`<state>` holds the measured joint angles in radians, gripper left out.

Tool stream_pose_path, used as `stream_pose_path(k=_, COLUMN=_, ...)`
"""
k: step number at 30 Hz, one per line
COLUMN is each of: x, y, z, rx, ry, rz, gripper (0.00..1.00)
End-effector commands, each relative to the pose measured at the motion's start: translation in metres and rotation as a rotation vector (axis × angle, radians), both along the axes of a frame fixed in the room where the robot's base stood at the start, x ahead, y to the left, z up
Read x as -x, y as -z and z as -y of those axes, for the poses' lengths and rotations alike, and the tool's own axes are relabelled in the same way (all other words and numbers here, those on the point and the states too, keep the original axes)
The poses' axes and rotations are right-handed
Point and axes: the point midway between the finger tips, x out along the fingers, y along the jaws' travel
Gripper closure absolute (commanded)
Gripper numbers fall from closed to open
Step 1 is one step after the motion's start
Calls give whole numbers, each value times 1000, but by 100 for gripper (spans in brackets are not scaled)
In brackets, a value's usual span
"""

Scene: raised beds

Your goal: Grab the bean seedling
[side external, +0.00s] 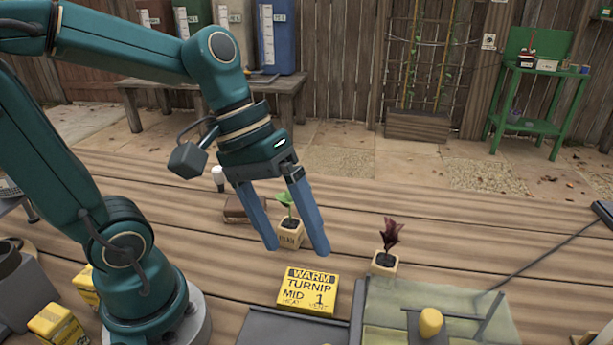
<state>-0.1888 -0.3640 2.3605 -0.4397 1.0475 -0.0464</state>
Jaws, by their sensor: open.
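A green-leafed seedling (287,201) grows in a small wooden cube pot (291,236) on the plank table. The pot's label is partly readable and seems to say bean. My gripper (299,250) points down with its two blue fingers spread apart and nothing held. In this view the fingers appear to either side of the green seedling, in front of it. The depth between the fingers and the pot cannot be told. A second seedling with dark red leaves (390,235) stands in a similar pot (384,263) to the right.
A yellow card reading "WARM TURNIP MID 1" (308,291) lies in front of the pots. A clear-walled box (440,290) with a yellow knob (430,322) stands front right. A brown block (240,209) and white-topped item (219,178) lie behind my gripper.

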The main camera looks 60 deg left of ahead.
Motion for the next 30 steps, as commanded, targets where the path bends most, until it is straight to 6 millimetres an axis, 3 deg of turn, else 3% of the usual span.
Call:
stream_pose_path(k=8, x=-52, y=20, z=-20, rx=370, ry=-393, rz=-297, gripper=12)
stream_pose_path(k=14, x=-85, y=44, z=-58, rx=640, ry=-689, rz=-452, gripper=12)
stream_pose_path(k=18, x=-100, y=70, z=-93, rx=829, ry=-899, rz=-537, gripper=12)
stream_pose_path(k=24, x=-100, y=112, z=-139, rx=1055, ry=-1155, rz=-630, gripper=12)
stream_pose_path(k=30, x=-86, y=137, z=-156, rx=1155, ry=-1268, rz=-688, gripper=12)
